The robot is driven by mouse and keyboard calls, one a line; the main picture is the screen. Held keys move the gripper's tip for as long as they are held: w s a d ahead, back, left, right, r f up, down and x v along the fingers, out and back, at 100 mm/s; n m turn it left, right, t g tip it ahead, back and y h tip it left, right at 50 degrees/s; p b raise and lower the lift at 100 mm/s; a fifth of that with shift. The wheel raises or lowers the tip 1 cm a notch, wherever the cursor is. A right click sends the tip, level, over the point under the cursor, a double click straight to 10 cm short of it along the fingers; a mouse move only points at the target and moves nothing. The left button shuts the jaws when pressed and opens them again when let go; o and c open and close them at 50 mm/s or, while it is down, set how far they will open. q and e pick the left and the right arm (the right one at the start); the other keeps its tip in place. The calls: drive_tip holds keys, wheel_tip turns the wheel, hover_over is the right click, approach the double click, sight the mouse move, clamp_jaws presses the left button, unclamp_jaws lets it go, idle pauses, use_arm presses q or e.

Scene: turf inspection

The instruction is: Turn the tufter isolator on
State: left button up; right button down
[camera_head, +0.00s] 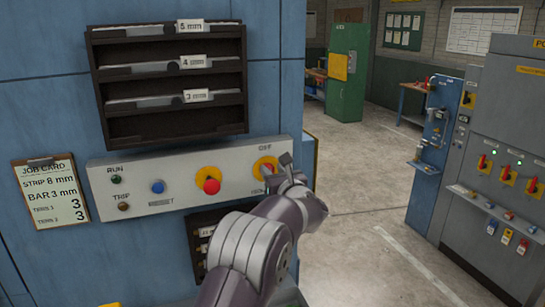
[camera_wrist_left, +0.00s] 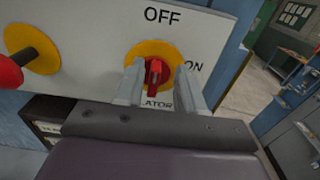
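The tufter isolator (camera_head: 263,166) is a red rotary handle on a round yellow plate at the right end of the grey control panel (camera_head: 140,170). In the left wrist view the isolator's red handle (camera_wrist_left: 153,76) stands about upright, in line with the OFF label above; ON is printed to its right. My left gripper (camera_head: 282,170) is at the isolator, partly covering it in the head view. In the wrist view its two fingers (camera_wrist_left: 159,72) are apart, one on each side of the handle, with gaps visible. Whether the fingertips reach the plate is unclear. My right gripper is not in view.
A red mushroom button (camera_head: 211,186) on a yellow plate sits left of the isolator, with a blue reset button (camera_head: 157,186) beyond. A dark rack (camera_head: 170,125) hangs above the panel. Grey cabinets (camera_head: 510,130) stand across the open floor (camera_head: 350,220) at right.

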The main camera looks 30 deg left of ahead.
use_arm(q)
drive_tip(key=shift+w+a+r, duration=0.15)
drive_tip(key=shift+w+a, duration=0.05)
drive_tip(key=shift+w, duration=0.1)
drive_tip(key=shift+s+a+r, duration=0.15)
drive_tip(key=shift+s, duration=0.4)
drive_tip(key=shift+w+a, duration=0.1)
drive_tip(key=shift+w, duration=0.05)
drive_tip(key=c, duration=0.6)
drive_tip(key=shift+w, duration=0.1)
clamp_jaws()
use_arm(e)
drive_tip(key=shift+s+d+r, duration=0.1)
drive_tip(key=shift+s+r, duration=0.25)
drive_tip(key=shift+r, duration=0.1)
